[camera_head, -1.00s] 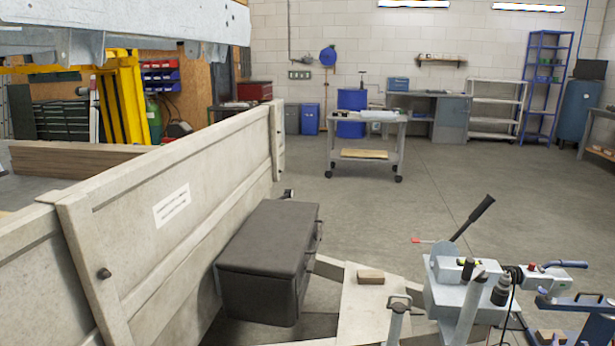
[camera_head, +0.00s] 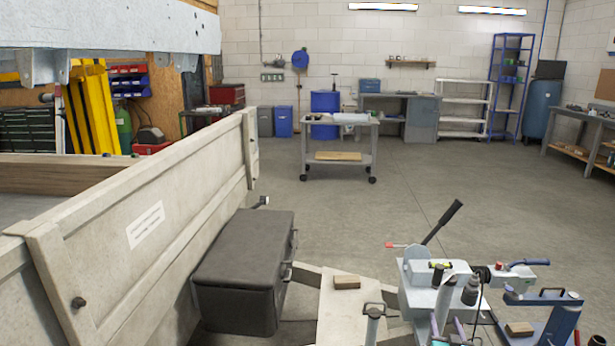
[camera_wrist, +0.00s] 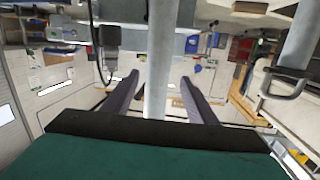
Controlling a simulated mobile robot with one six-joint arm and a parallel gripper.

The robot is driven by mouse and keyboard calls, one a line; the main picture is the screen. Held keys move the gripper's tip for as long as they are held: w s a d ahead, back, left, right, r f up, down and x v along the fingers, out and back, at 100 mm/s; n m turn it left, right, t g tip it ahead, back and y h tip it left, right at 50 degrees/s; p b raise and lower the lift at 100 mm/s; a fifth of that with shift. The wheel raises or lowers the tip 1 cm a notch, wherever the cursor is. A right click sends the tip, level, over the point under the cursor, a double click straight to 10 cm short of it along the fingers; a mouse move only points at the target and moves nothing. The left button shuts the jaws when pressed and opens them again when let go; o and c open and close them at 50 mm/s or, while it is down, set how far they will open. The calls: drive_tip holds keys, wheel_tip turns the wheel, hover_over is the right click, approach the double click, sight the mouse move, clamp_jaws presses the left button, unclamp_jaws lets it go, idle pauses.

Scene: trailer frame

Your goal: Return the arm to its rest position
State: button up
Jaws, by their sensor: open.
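My gripper (camera_wrist: 159,77) shows in the wrist view with its two dark fingers spread apart. Nothing is held between them. A grey upright post (camera_wrist: 160,50) shows behind the gap between the fingers; I cannot tell its distance. The wrist view is turned over, with the room's wall lights low in the picture.
The trailer's side panel (camera_head: 150,225) runs along the left, with a dark toolbox (camera_head: 245,262) beside it. The trailer's front hardware (camera_head: 435,285) and a clamp handle (camera_head: 374,312) stand at lower right. A wheeled cart (camera_head: 340,145) stands beyond open floor (camera_head: 400,185).

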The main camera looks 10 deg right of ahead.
drive_tip(key=w+a+f+y+p, duration=0.2)
drive_tip(key=w+a, duration=0.2)
drive_tip(key=a, duration=0.5)
drive_tip(key=s+a+f+n+g+y+p, duration=0.15)
drive_tip(key=a+f, duration=0.25)
drive_tip(key=a, duration=0.4)
drive_tip(key=s+a+f+g+y+p, duration=0.1)
drive_tip(key=s+a+f+g+p, duration=0.2)
drive_tip(key=a, duration=0.5)
drive_tip(key=a+f+n+g+y+p, duration=0.1)
drive_tip(key=a+f+g, duration=0.1)
drive_tip(key=a+f, duration=0.45)
drive_tip(key=s+a+f+g+p, duration=0.1)
drive_tip(key=s+a+f+g, duration=0.2)
drive_tip(key=s+a, duration=0.5)
drive_tip(key=s+a+n+g, duration=0.1)
drive_tip(key=s+a+g, duration=0.1)
drive_tip(key=s, duration=0.7)
drive_tip(key=s+a+n+g+y, duration=0.1)
drive_tip(key=s+a+g, duration=0.1)
drive_tip(key=s+g, duration=0.3)
drive_tip(key=s+a+n+g+y+p, duration=0.1)
drive_tip(key=s+g, duration=0.3)
drive_tip(key=s, duration=0.8)
drive_tip(key=shift+s+a, duration=0.35)
drive_tip(key=shift+a, duration=0.5)
